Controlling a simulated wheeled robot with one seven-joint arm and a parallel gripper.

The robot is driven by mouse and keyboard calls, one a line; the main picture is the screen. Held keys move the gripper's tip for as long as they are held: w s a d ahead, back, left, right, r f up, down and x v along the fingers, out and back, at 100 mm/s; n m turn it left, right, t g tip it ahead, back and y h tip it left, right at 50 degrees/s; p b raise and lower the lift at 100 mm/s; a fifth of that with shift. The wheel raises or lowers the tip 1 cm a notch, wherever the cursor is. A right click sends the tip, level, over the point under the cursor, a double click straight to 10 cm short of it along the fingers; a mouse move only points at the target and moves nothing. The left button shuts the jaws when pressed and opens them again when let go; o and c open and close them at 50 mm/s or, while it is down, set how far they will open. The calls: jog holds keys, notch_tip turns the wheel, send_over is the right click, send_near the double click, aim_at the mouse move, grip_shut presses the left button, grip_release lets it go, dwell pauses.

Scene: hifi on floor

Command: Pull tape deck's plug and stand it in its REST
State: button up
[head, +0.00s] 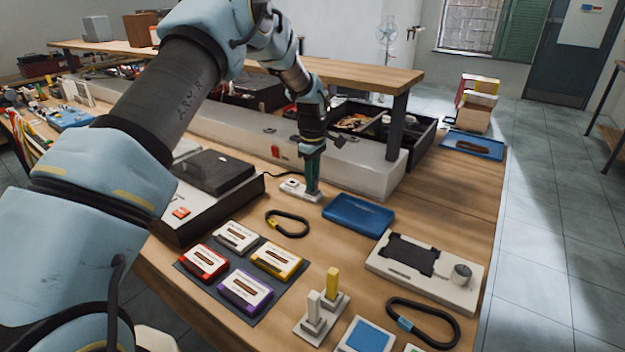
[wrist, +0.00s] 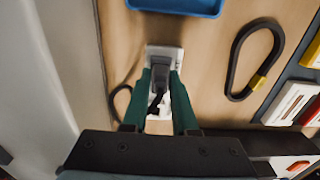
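The tape deck (head: 213,172) is a dark-topped box at the left of the bench, with a black cable running from it toward a white socket block (head: 291,187). My gripper (head: 312,192) points down at this block. In the wrist view a black plug (wrist: 160,76) sits at the white block (wrist: 165,52), between my green fingers (wrist: 161,84). The fingers appear to touch both its sides, so my gripper looks shut on it. The plug seems upright, still at the block; its prongs are hidden. I cannot make out any label reading REST.
A blue case (head: 358,214) lies close to the right of my gripper. A black cable loop (head: 287,223) and several cassettes on a dark mat (head: 218,287) lie nearer. A white stand with two posts (head: 318,318) is at the front. A long grey box (head: 345,160) runs behind.

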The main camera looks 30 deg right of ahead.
jog(key=o, duration=0.5)
jog(key=shift+c, duration=0.2)
notch_tip(320, 180, up, 16)
jog(key=p, duration=0.1)
dwell(0.9)
jog(key=shift+f, duration=0.1)
